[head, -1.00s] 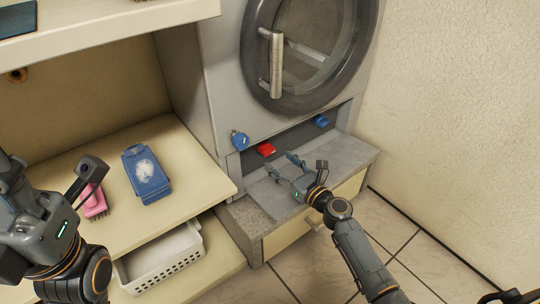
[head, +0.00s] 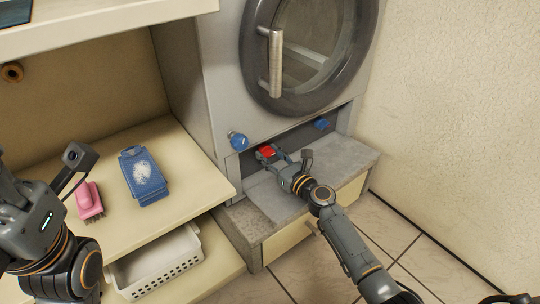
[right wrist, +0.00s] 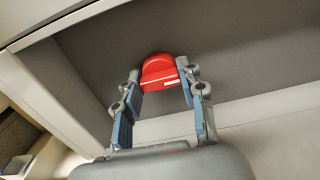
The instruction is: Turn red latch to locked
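The red latch (head: 267,152) sits in the recessed panel below the round door of the machine. In the right wrist view the red latch (right wrist: 160,72) has a pale mark along its lower right edge. My right gripper (head: 272,156) is at the latch; in the right wrist view its fingertips (right wrist: 160,80) stand on both sides of the latch, spread apart. I cannot tell whether either fingertip touches it. My left gripper is at the left edge of the head view, over the shelf; its fingers are not clearly visible.
A blue knob (head: 238,141) is left of the latch and another blue knob (head: 322,124) is to its right. A grey ledge (head: 345,155) juts out below.

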